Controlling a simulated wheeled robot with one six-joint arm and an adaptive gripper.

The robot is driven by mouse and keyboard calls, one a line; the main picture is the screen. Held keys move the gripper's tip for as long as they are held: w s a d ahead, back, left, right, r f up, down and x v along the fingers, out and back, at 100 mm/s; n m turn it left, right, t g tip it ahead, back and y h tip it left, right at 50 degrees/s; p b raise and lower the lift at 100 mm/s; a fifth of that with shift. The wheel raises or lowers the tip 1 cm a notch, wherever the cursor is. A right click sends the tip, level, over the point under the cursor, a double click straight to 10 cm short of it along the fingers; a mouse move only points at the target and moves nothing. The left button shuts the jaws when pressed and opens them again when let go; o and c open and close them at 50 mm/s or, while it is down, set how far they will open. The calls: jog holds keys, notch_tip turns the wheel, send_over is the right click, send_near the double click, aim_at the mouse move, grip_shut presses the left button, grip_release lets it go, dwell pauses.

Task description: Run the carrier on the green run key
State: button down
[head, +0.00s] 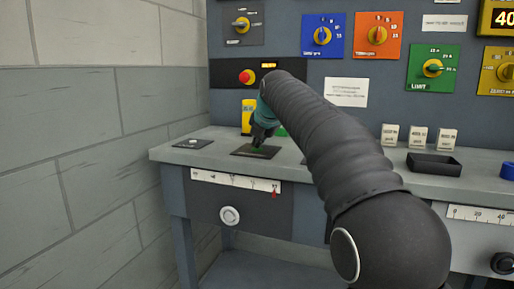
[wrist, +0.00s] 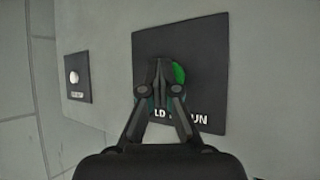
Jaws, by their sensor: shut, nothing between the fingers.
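The green run key (wrist: 179,74) sits on a square dark plate (wrist: 208,52) with white lettering, partly covered by my gripper's fingers. In the head view the plate (head: 268,153) lies on the bench top near its left end. My gripper (wrist: 160,66) is shut and empty, pointing down with its fingertips over the green key. In the head view my gripper (head: 257,143) is right at the key; I cannot tell whether it touches or presses it. A white scale with a red pointer (head: 274,193) is on the bench front below. I cannot make out a carrier.
A small plate with a white button (head: 193,143) lies left of the key. A red stop button (head: 247,77) and several coloured dial panels are on the upright panel behind. Small white blocks (head: 418,137) and a black tray (head: 434,164) stand to the right.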

jog(key=shift+r+p, duration=0.6)
jog(key=shift+r, duration=0.1)
jog(key=shift+r, duration=0.1)
notch_tip(320, 180, up, 5)
jog(key=p, duration=0.5)
dwell(1.7)
